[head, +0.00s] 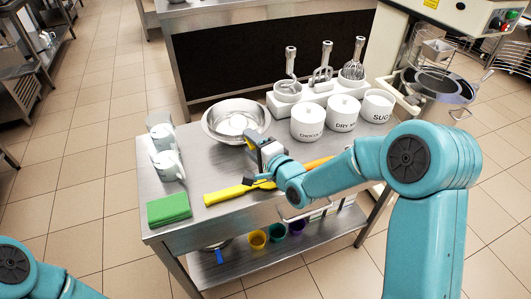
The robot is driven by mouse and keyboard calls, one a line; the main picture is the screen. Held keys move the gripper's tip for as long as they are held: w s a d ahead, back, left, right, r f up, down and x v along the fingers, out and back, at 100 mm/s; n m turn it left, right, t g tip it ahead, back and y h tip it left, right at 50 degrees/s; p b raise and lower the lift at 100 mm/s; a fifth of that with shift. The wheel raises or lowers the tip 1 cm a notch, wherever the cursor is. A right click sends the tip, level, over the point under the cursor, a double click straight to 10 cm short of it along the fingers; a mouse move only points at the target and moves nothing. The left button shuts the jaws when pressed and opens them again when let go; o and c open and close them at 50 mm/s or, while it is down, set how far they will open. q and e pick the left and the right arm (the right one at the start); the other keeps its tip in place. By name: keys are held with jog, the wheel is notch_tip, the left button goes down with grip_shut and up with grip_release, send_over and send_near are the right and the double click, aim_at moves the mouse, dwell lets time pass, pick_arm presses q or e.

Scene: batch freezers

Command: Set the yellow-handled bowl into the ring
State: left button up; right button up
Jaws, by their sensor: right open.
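No bowl with a clearly yellow handle can be made out. A wide steel bowl (235,121) stands on the steel table, with a smaller round shape inside it. A long yellow piece (226,194) lies on the table in front of it; its right end is partly hidden by my right gripper. My right gripper (251,160) is open, just in front of the steel bowl and above the yellow piece. I cannot tell whether it touches either. A ring cannot be picked out with certainty; a mixer with a wire guard and steel bowl (440,88) stands at the right. My left gripper is out of view.
White canisters (308,125) and a white rack of whisks (305,101) stand at the table's back right. White jugs (168,166) and a green cloth (168,209) are at the left. An orange piece (318,162) lies behind my right arm. Coloured cups (257,239) stand on the lower shelf.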

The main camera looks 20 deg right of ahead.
jog(key=b+v, duration=1.1)
jog(key=v, duration=0.4)
jog(key=shift+s, duration=0.25)
jog(key=shift+s+d+r, duration=0.1)
jog(key=shift+d+r, duration=0.05)
